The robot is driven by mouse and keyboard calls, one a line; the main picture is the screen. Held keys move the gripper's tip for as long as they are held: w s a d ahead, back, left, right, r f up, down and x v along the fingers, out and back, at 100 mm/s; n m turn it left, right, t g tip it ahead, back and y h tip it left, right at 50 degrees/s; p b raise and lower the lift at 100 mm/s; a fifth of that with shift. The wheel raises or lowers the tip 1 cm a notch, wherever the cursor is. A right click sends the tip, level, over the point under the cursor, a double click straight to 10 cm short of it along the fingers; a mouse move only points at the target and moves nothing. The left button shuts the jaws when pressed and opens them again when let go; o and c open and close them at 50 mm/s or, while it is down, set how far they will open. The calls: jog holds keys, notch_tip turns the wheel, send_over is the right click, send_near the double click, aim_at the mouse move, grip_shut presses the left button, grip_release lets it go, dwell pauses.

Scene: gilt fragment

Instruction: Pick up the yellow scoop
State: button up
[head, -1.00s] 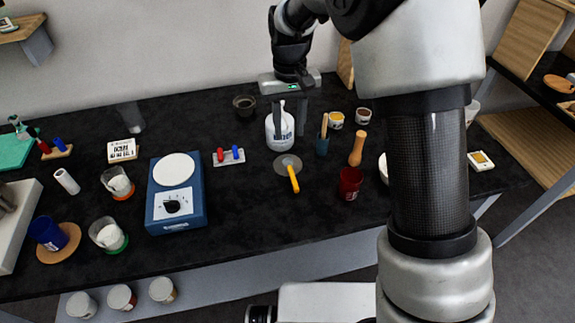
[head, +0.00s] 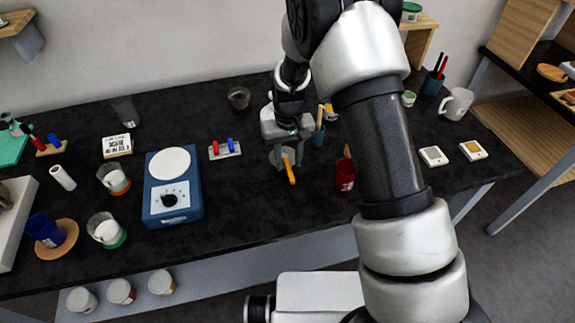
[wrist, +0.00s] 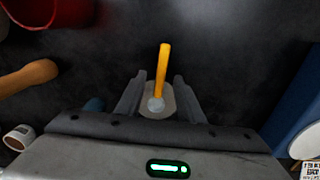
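The yellow scoop (head: 290,172) lies on the dark worktop, its handle pointing toward the front edge. In the wrist view the scoop's handle (wrist: 164,70) points away from my gripper, and its small pale bowl end rests over a round grey disc (wrist: 168,92). My gripper (wrist: 158,92) is open and points down over the scoop's bowl end. One finger is on each side, with a gap visible on both sides. In the head view my gripper (head: 285,153) covers part of the disc. The height above the worktop is hard to tell.
A blue device with a white plate (head: 172,205) and a small rack with red and blue pieces (head: 225,149) stand left. A teal cup with a wooden handle (head: 318,137) and a red cup (head: 344,175) are close on the right. The worktop in front is clear.

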jog(key=shift+f, duration=0.7)
grip_shut()
